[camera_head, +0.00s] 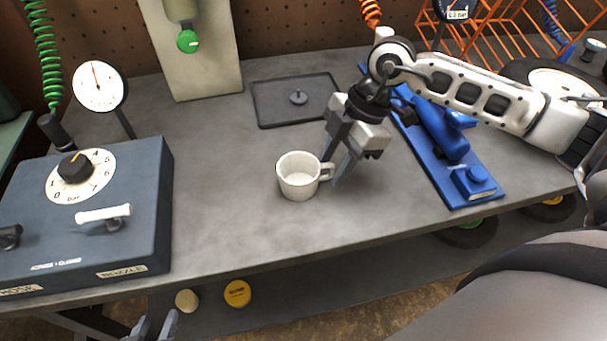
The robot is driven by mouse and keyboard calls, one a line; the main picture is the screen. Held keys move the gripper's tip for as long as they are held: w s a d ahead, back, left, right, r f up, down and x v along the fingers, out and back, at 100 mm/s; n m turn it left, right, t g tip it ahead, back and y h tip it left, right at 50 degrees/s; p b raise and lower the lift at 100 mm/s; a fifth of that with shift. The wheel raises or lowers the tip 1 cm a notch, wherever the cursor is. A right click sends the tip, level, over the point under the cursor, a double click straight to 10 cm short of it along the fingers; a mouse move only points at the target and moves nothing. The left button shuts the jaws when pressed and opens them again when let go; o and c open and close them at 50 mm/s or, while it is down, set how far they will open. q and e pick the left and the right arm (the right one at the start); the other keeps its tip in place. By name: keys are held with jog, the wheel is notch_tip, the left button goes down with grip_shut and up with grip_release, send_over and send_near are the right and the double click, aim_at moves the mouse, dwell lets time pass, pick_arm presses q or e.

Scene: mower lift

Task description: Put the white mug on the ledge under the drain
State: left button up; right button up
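The white mug (298,184) stands upright and looks empty on the grey bench, its handle to the right. My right gripper (331,172) points down at the handle. Its two fingers are apart, one on each side of the handle; I cannot see firm contact. My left gripper (155,327) shows only its fingertips at the bottom edge, apart and empty, below the bench front. A clear-looking bowl with a green drain knob (187,42) hangs at the back before a beige panel (215,75). I cannot make out a separate ledge under it.
A blue-grey control box (140,200) with dial and gauge stands at left. A dark tray (268,117) with a small knob lies behind the mug. A blue stand (440,165) is on the right. The bench between box and mug is clear.

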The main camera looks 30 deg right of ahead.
jog(key=shift+x, duration=0.85)
jog(key=shift+d, duration=0.1)
grip_shut()
jog(key=shift+r, duration=0.1)
